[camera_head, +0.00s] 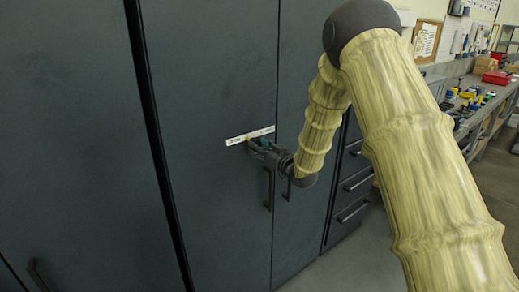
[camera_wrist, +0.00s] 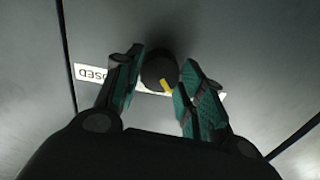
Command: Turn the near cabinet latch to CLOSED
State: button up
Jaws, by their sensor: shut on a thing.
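The latch is a dark round knob (camera_wrist: 156,69) with a yellow pointer mark, set on the front of the dark cabinet (camera_head: 215,70). In the wrist view the pointer is toward the lower right, away from the upside-down word ending in "OSED" on the white label (camera_wrist: 92,76). The label also shows in the head view (camera_head: 238,139). My gripper (camera_head: 255,146) is at the label, its green-padded fingers (camera_wrist: 163,65) on either side of the knob and shut on it. The rest of the label is partly hidden behind the knob and fingers.
Two vertical door handles (camera_head: 268,189) hang just below my gripper. A dark drawer unit (camera_head: 352,190) stands to the right. A workbench (camera_head: 490,115) with small coloured items and a red box (camera_head: 496,78) is farther back right.

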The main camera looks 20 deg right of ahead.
jog(key=m+b, duration=0.1)
jog(key=m, duration=0.3)
jog(key=shift+d+m, duration=0.15)
jog(key=shift+m, duration=0.25)
jog(key=shift+m+b, duration=3.4)
jog(key=shift+m, duration=2.9)
jog(key=o, duration=1)
